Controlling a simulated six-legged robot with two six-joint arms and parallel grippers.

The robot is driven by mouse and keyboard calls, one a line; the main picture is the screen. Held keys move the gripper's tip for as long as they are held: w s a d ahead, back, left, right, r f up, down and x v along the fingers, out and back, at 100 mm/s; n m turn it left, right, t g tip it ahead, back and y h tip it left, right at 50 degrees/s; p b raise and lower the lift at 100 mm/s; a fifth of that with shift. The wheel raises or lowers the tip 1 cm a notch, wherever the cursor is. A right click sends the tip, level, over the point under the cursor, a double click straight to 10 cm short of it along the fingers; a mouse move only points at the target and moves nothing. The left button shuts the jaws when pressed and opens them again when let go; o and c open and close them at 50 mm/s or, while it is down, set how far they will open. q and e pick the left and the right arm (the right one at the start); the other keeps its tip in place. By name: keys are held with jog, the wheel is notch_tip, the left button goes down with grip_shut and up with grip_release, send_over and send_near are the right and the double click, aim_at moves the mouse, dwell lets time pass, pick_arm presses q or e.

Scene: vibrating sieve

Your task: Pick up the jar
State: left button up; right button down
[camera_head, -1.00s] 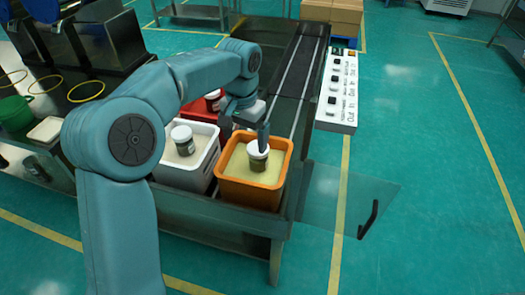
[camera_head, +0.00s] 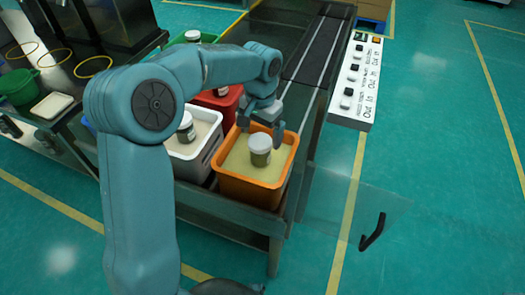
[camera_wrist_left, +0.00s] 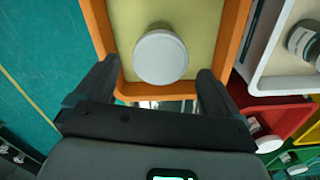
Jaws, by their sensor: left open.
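A jar (camera_head: 260,150) with a white lid and a dark body stands upright on the pale yellow contents of an orange bin (camera_head: 247,190). My left gripper (camera_head: 262,128) is open and empty at the bin's far side, just behind and above the jar. In the left wrist view the jar's round white lid (camera_wrist_left: 160,57) lies between and slightly beyond the two spread fingers (camera_wrist_left: 158,72). The fingers look apart from the lid. The orange bin's rim (camera_wrist_left: 236,35) shows around it. My right gripper is not in view.
A white bin (camera_head: 205,160) and a red bin (camera_head: 218,103), each with a jar, stand left of the orange one; a green bin is behind. A conveyor (camera_head: 322,45) and a switch panel (camera_head: 355,85) lie beyond. A transparent panel with a dark handle (camera_head: 372,232) is at front right.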

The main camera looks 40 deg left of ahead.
aim_at(259, 152)
pick_arm(q)
jog(key=shift+s+a+f, duration=0.1)
jog(key=shift+s+f, duration=0.15)
jog(key=shift+f, duration=0.35)
jog(key=shift+s+f, duration=0.2)
jog(key=shift+f, duration=0.4)
notch_tip(259, 152, down, 5)
jog(key=shift+f+b, duration=0.1)
jog(key=shift+b, duration=0.2)
jog(key=shift+w+f, duration=0.15)
jog(key=shift+f, duration=0.2)
jog(key=shift+r, duration=0.1)
jog(key=c, duration=1.2)
